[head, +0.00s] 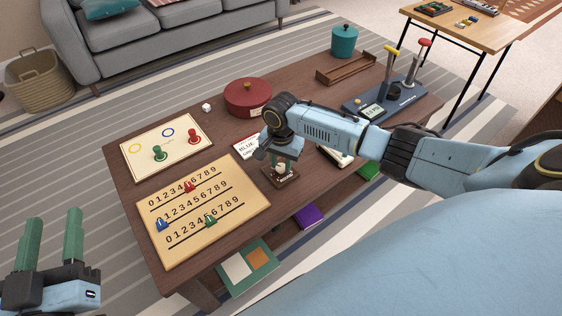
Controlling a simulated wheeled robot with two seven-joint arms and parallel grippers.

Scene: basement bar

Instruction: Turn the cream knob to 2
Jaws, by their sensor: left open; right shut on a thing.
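The cream knob (281,169) sits on a small dark brown base (287,182) near the front edge of the brown table. My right gripper (282,163) points down onto it from above, shut on it, with its green fingers around it. The fingers hide much of the knob. The dial marks and the number it points to cannot be made out. My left gripper (51,243) is open and empty at the lower left, off the table.
A board with number rows and sliding pegs (245,213), a ring-and-peg board (137,140), a card reading "BLUE" (243,147) and a red round pot (247,97) are nearby. A lever panel (408,97) stands at the right, a teal canister (344,42) at the back.

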